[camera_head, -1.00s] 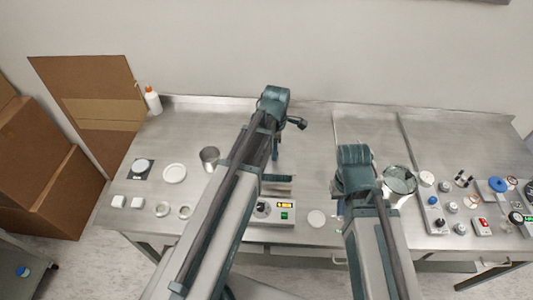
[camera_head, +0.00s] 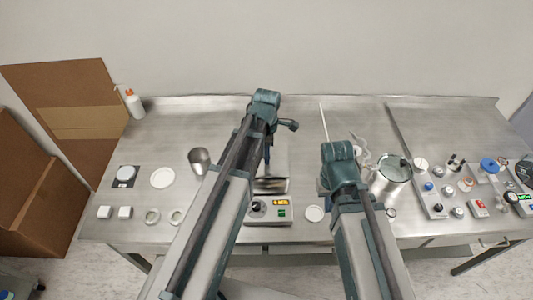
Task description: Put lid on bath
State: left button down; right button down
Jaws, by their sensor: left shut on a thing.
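A boxy unit with a lit display (camera_head: 268,210) stands at the front middle of the bench, with a grey flat metal part (camera_head: 272,186) behind its panel. It may be the bath; I cannot tell for sure. My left gripper (camera_head: 268,150) is above and behind this unit, mostly hidden by its own arm. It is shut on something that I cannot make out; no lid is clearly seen. My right gripper (camera_head: 346,186) is hidden behind its arm, left of a steel pot (camera_head: 393,180), and its fingers do not show.
A steel beaker (camera_head: 199,160), a white dish (camera_head: 162,178) and small containers stand at the left. A white disc (camera_head: 315,213) lies between the arms. Control boxes and knobs crowd the right. A white bottle (camera_head: 134,103) stands at the back left.

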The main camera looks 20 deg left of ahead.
pick_arm(q)
jog(key=shift+f+b, duration=0.35)
jog(key=shift+f, duration=0.1)
jog(key=c, duration=0.6)
grip_release()
jog(key=shift+r, duration=0.1)
jog(key=shift+r, duration=0.1)
notch_tip(320, 180, up, 13)
jog(key=p, duration=1.4)
jog(key=s+d+m, duration=0.5)
jog(key=s+m, duration=0.2)
jog(key=m, duration=0.5)
jog(key=s+d+m+y, duration=0.1)
jog(key=s+d+m, duration=0.4)
jog(key=m, duration=0.8)
jog(key=shift+s+d+b, duration=0.3)
jog(key=shift+s, duration=0.9)
